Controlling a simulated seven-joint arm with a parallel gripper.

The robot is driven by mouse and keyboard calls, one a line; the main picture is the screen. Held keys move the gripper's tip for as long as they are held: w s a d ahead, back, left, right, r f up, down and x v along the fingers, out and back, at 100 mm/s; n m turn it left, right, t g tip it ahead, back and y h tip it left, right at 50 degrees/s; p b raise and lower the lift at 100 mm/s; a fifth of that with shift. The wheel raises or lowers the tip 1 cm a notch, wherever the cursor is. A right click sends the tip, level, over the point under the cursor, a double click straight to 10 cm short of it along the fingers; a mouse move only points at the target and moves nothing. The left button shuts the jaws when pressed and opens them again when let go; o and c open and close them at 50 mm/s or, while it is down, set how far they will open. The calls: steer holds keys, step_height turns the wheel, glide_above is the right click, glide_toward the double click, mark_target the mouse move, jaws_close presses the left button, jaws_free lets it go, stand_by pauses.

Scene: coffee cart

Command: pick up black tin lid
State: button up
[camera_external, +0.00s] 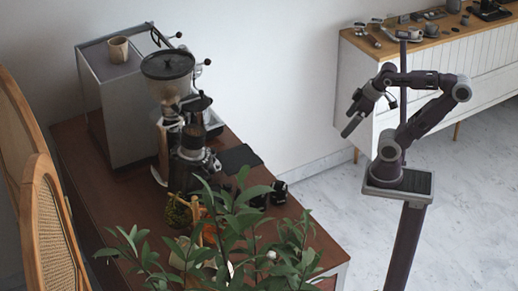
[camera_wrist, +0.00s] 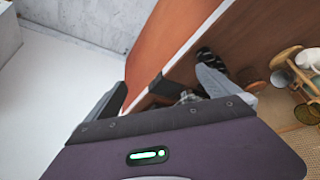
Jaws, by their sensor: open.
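I cannot clearly make out the black tin lid. Small black containers (camera_external: 278,192) stand near the right edge of the brown cart top, partly behind plant leaves; which part is a lid is too small to tell. In the wrist view a dark object (camera_wrist: 208,57) lies on the brown surface beyond the right finger. My gripper (camera_external: 351,123) is open and empty, held in the air right of the cart, well apart from the black containers. In the wrist view my gripper (camera_wrist: 165,90) spans the cart's edge, its two fingers spread.
The brown cart top (camera_external: 85,160) carries a coffee machine (camera_external: 110,75), a grinder (camera_external: 168,75) and a black mat (camera_external: 238,157). A leafy plant (camera_external: 240,225) covers the front. Cups (camera_wrist: 308,58) show at the wrist view's right. A white sideboard (camera_external: 365,85) stands behind my arm.

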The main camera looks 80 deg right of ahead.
steer(key=c, duration=0.5)
steer(key=n+g, duration=0.6)
steer(key=n, duration=1.1)
glide_above(258, 189)
steer(key=f, duration=0.9)
steer(key=shift+s+d, duration=0.15)
steer(key=shift+s, duration=0.15)
steer(key=f, duration=0.7)
steer(key=shift+w+f, duration=0.2)
steer(key=shift+f, duration=0.15)
steer(key=shift+c, duration=0.4)
